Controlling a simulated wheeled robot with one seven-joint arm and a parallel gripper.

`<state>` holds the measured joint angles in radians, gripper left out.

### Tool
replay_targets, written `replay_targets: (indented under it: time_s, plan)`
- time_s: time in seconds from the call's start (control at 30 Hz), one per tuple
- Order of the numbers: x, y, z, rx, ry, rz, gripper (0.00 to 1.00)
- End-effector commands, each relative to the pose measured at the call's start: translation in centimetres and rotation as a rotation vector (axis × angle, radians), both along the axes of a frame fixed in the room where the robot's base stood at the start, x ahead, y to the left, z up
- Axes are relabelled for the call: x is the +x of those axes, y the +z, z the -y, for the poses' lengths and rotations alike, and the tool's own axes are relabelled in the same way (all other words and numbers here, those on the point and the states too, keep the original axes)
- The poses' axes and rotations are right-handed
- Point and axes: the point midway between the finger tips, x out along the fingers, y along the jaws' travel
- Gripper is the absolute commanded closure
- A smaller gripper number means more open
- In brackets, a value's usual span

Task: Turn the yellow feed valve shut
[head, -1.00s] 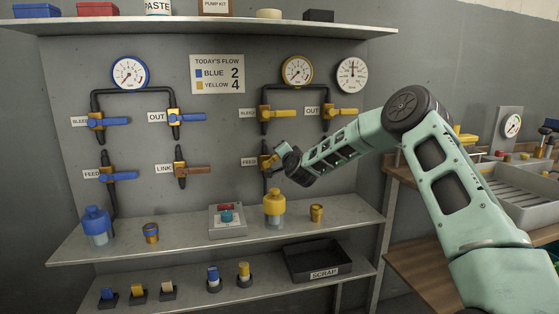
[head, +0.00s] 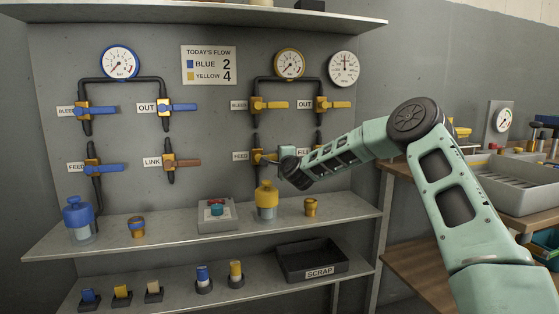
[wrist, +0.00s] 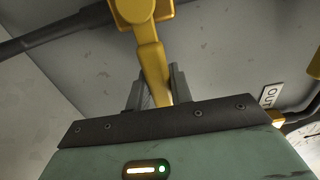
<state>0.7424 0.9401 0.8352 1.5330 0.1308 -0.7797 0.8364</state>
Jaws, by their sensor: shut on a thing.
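The yellow feed valve (head: 256,157) sits on a vertical dark pipe on the grey panel, beside a FEED label. In the head view its handle points right, roughly level, into my gripper (head: 280,156). In the wrist view the yellow handle (wrist: 152,68) runs down from the valve body (wrist: 133,10) between the two grey fingers of my gripper (wrist: 158,88). The fingers are shut on the handle. The handle's far end is hidden behind the gripper's dark front plate.
The yellow bleed valve (head: 256,105) and yellow out valve (head: 321,104) are above. A yellow-capped bottle (head: 266,203) stands on the shelf just below my gripper.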

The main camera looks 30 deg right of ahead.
Motion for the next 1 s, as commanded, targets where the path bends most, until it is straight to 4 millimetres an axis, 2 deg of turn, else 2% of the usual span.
replay_targets:
  time_s: [0.47,0.5,0.53,0.57,0.87,1.0]
  plan:
    - [0.0,-0.4,0.0,0.016,0.000,-0.001,1.00]
    - [0.0,-0.4,0.0,0.016,0.000,-0.002,0.67]
    - [0.0,-0.4,0.0,0.015,0.000,-0.001,0.59]
    - [0.0,-0.3,0.0,0.015,0.000,-0.001,0.56]
    - [-0.1,-0.2,0.0,0.012,0.000,0.001,0.56]
    - [-1.1,-0.1,-0.3,0.011,0.000,0.002,0.56]
